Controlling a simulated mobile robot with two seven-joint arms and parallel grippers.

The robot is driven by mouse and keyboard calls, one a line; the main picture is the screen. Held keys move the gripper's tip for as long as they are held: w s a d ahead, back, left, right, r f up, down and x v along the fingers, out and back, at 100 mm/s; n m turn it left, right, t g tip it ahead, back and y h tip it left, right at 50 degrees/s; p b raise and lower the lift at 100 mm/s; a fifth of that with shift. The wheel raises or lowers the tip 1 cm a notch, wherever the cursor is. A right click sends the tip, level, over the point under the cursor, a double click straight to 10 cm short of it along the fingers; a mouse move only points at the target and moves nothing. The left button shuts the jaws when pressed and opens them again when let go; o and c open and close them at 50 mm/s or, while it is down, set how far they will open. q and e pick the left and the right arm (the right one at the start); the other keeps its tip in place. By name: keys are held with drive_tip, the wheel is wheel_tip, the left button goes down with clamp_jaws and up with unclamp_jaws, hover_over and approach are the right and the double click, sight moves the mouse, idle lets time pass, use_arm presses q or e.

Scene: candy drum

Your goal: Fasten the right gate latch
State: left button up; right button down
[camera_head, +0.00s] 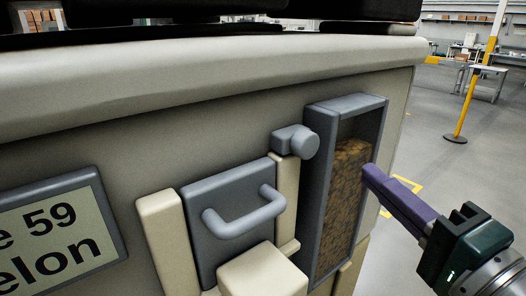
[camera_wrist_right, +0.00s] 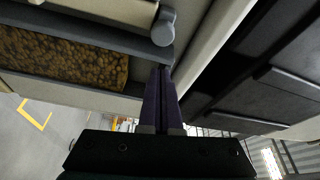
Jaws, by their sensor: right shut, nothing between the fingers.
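The grey latch with a round knob (camera_head: 302,143) sits at the top of the right cream guide rail (camera_head: 287,195), by the upper right corner of the grey gate plate (camera_head: 203,197). I cannot tell whether it overlaps the plate. The gate has a grey bar handle (camera_head: 245,212). A grey rounded part, apparently the latch knob, shows in the right wrist view (camera_wrist_right: 163,28). My right gripper (camera_head: 370,172), with purple fingers, is shut and empty, right of the latch by the window frame's right edge. Its fingertips also show in the right wrist view (camera_wrist_right: 162,72). My left gripper is not seen.
A grey-framed window (camera_head: 319,185) with brown candy (camera_head: 347,190) behind it lies between latch and gripper. A cream block (camera_head: 262,275) juts out below the handle. A label sign (camera_head: 60,235) is at left. Open floor (camera_head: 440,150) lies right.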

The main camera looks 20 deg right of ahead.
sight(292, 141)
drive_tip(key=shift+r, duration=0.1)
drive_tip(key=w+p, duration=0.1)
drive_tip(key=w, duration=0.9)
drive_tip(key=shift+r, duration=0.35)
drive_tip(key=shift+a, duration=0.1)
drive_tip(key=a, duration=0.1)
drive_tip(key=s+a+p, duration=0.1)
drive_tip(key=a, duration=0.1)
drive_tip(key=s+a+p, duration=0.1)
drive_tip(key=a, duration=0.1)
drive_tip(key=shift+a, duration=0.25)
